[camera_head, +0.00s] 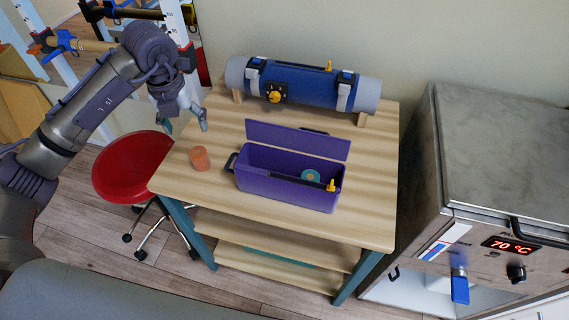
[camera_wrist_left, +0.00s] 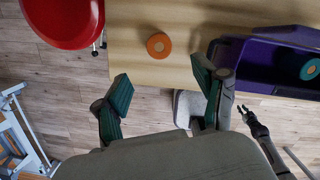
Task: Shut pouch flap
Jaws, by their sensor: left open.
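A purple box-like pouch (camera_head: 290,180) stands on the wooden table in the head view. Its purple flap (camera_head: 297,139) is open, tilted up behind the compartment. In the left wrist view part of the pouch (camera_wrist_left: 262,72) shows at the right. My left gripper (camera_head: 186,120) is open and empty, left of the pouch and apart from it; its teal-padded fingers (camera_wrist_left: 163,88) are spread. A dark gripper, seemingly my right one (camera_wrist_left: 246,112), shows small in the left wrist view.
An orange roll (camera_head: 200,158) stands on the table left of the pouch. A blue cylinder with straps (camera_head: 310,85) lies on wooden supports at the back. A red stool (camera_head: 130,165) is at the left, a metal heater cabinet (camera_head: 500,150) at the right.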

